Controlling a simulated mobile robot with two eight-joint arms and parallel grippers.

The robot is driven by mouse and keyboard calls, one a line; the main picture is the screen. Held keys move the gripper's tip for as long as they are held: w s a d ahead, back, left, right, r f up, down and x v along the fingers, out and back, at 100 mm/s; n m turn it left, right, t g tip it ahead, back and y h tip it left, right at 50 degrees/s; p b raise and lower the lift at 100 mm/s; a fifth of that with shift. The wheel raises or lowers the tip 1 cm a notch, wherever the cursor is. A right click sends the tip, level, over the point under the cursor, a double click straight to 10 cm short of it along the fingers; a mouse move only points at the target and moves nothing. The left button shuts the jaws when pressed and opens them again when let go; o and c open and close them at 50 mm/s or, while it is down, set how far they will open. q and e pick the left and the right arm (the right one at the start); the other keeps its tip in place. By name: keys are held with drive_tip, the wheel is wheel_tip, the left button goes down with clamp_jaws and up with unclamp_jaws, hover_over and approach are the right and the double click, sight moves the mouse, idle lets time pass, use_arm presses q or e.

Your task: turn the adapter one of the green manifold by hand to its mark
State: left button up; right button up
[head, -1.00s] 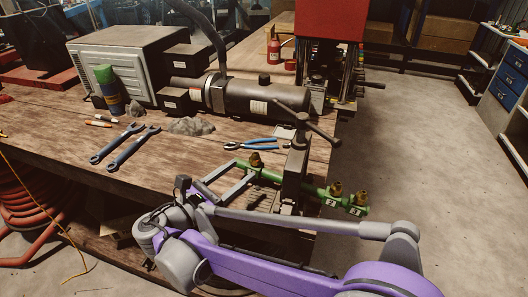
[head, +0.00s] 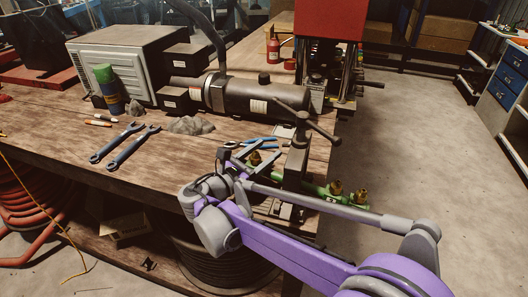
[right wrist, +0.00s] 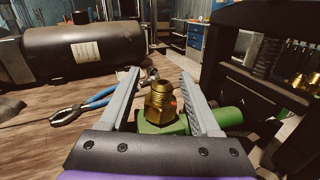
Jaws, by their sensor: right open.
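The green manifold (head: 318,188) is clamped in the vise (head: 296,165) at the table's edge. One brass adapter (head: 256,159) stands on its left end; two more brass adapters (head: 348,193) stand right of the vise. My right gripper (head: 252,152) is open around the left adapter. In the right wrist view, that adapter (right wrist: 160,103) stands upright between the two fingers, with gaps at both sides. An orange-red spot shows on its right side. The green body (right wrist: 215,121) shows below it and to the right. I cannot make out a matching mark on the manifold. My left gripper is out of view.
Blue-handled pliers (right wrist: 82,108) lie on the table close to the left finger. The vise handle (head: 310,120) rises behind the manifold. Two blue wrenches (head: 132,148) lie farther left. A black cylinder machine (head: 250,95) stands at the back.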

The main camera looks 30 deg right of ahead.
clamp_jaws()
drive_tip(key=shift+n+t, duration=0.3)
drive_tip(key=shift+t, duration=0.1)
drive_tip(key=n+t+y, duration=0.1)
drive_tip(key=t, duration=0.1)
drive_tip(key=n+t+y+p, duration=0.1)
drive_tip(key=t, duration=0.1)
drive_tip(key=w+n+t+y, duration=0.1)
drive_tip(key=n+t, duration=0.1)
drive_tip(key=shift+a+r+y, duration=0.1)
drive_tip(key=shift+a+y, duration=0.2)
drive_tip(key=shift+a, duration=0.05)
drive_tip(key=shift+w+a+n+t+y+p, duration=0.2)
drive_tip(key=shift+n+t+y+p, duration=0.2)
drive_tip(key=shift+n+t+y, duration=0.5)
drive_tip(key=shift+w+a+n+t+y+p, duration=0.2)
drive_tip(key=shift+n+t+y+p, duration=0.15)
drive_tip(key=shift+n+t+y, duration=0.55)
unclamp_jaws()
